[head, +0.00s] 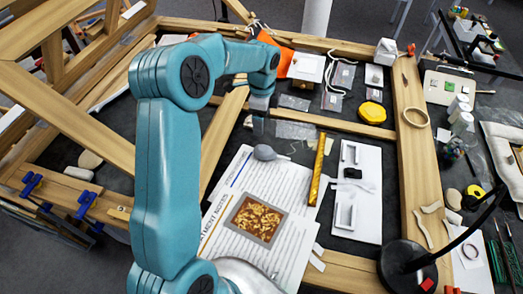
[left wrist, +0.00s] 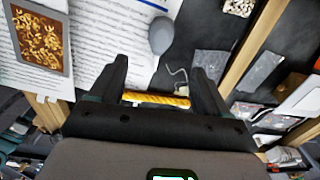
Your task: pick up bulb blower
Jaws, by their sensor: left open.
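The bulb blower (head: 264,152) is a small dark grey bulb with a thin tip. It lies at the top edge of the printed paper sheets, near the middle of the head view. In the left wrist view the bulb blower (left wrist: 161,36) shows past the fingertips, near the top centre. My left gripper (left wrist: 160,72) is open, its two dark fingers apart with nothing held between them. In the head view my left gripper (head: 258,122) is just above the bulb blower in the picture, partly hidden by my teal arm. My right gripper is not in view.
A gold strip (head: 319,170) lies right of the blower, beside a white panel (head: 357,200). Wooden beams (head: 412,150) border the dark work surface. A black lamp base (head: 405,262) stands at lower right.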

